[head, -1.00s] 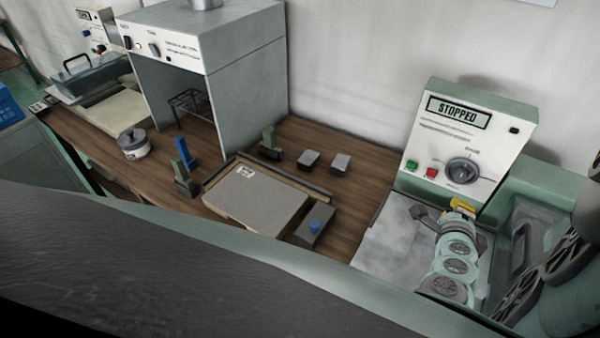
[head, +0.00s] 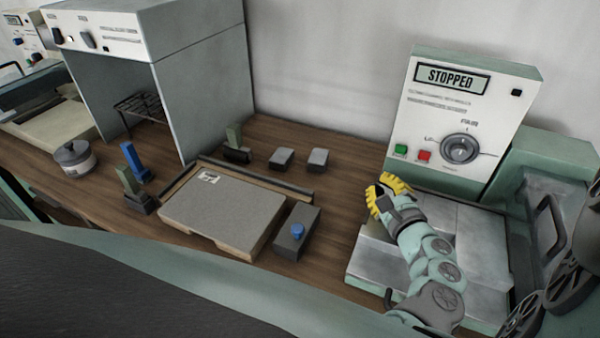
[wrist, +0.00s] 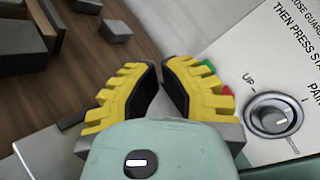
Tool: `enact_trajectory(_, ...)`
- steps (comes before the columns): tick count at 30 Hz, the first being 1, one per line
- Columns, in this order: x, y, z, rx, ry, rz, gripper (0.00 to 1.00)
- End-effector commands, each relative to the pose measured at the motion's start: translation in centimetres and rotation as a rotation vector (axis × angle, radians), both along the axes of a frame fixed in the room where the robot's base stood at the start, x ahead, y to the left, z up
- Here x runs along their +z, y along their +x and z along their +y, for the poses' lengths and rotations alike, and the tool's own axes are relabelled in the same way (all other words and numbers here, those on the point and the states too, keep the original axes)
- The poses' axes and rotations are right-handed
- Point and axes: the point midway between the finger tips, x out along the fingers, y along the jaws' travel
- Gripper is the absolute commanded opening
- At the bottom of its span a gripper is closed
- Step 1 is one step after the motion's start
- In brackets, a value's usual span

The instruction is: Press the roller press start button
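The roller press control panel (head: 450,120) stands at the right in the head view, its display (head: 452,77) reading STOPPED. A green button (head: 401,150) and a red button (head: 424,156) sit at its lower left, beside a round dial (head: 460,148). My gripper (head: 382,186), with yellow fingers, is in front of and below the green button, apart from it. In the wrist view the fingertips (wrist: 158,64) are nearly together with nothing between them. Slivers of the green button (wrist: 208,65) and the red button (wrist: 228,91) show behind the right finger. The dial (wrist: 273,118) is clear.
The metal press bed (head: 465,235) lies under my arm, with a green guard frame and handle (head: 548,222) at its right. A grey flat panel (head: 225,205) and a block with a blue knob (head: 297,232) stand to the left. The space before the panel is open.

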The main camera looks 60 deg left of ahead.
Motion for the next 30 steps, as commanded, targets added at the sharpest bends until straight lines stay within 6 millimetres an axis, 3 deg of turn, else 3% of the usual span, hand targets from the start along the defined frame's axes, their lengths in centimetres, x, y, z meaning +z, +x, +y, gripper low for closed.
enact_trajectory(8,0.0,0.7,0.4,0.001,-0.001,-0.002,0.0)
enact_trajectory(24,-0.1,6.4,3.9,-0.001,0.0,-0.001,0.0)
enact_trajectory(30,-0.1,7.4,4.4,-0.004,-0.002,-0.001,0.0)
